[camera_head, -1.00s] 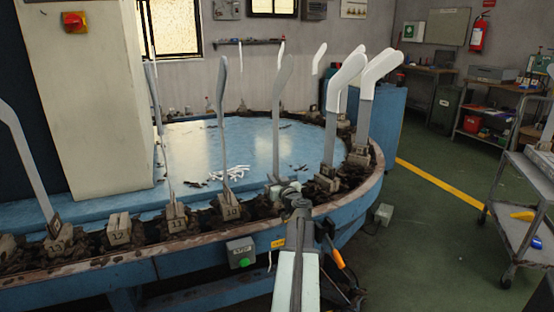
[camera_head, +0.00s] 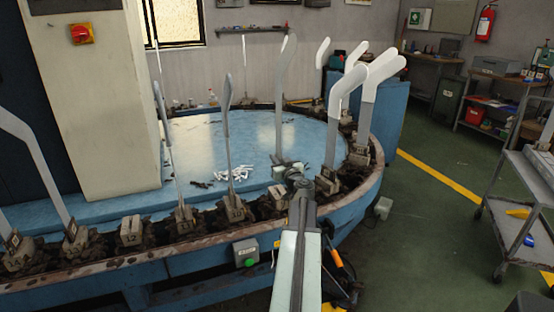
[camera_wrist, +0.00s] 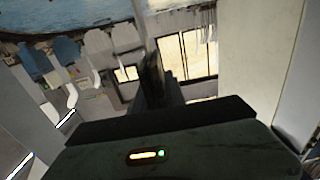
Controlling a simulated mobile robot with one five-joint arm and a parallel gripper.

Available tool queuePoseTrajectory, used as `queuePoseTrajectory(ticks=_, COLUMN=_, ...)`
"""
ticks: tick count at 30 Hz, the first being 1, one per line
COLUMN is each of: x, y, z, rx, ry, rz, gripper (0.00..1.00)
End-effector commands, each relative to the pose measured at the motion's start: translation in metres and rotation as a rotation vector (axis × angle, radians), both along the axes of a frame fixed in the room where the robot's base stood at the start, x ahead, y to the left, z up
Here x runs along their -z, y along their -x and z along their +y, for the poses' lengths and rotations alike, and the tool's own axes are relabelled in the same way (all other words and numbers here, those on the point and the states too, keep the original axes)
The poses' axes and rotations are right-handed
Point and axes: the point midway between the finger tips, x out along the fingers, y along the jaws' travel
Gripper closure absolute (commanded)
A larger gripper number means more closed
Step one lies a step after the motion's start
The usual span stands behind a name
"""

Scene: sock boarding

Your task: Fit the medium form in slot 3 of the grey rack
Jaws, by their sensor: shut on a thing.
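A tall grey form (camera_head: 283,90) with a bent top stands roughly upright above my gripper (camera_head: 290,170). My gripper is shut on its lower end. The form's foot is clear above a pale holder block (camera_head: 279,196) on the blue round table. In the wrist view the form's grey shaft (camera_wrist: 144,28) rises from the dark jaws (camera_wrist: 155,80). No size mark on it is readable. A grey trolley (camera_head: 522,180) is cut off at the right edge, with a pale upright thing on it; I cannot tell whether this is the rack. No slot 3 is readable.
Several other forms stand around the table rim (camera_head: 330,215), including a white-topped one (camera_head: 342,95) close to the right and a thin grey one (camera_head: 228,115) to the left. Open green floor (camera_head: 430,240) lies between table and trolley.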

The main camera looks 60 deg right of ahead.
Motion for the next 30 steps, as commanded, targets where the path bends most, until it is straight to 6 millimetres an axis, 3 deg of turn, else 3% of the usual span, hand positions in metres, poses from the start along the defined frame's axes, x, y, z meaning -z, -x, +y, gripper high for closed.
queuePoseTrajectory(ticks=30, x=-0.060, y=0.001, z=-0.001, rx=0.002, ry=0.000, rz=0.000, gripper=1.00)
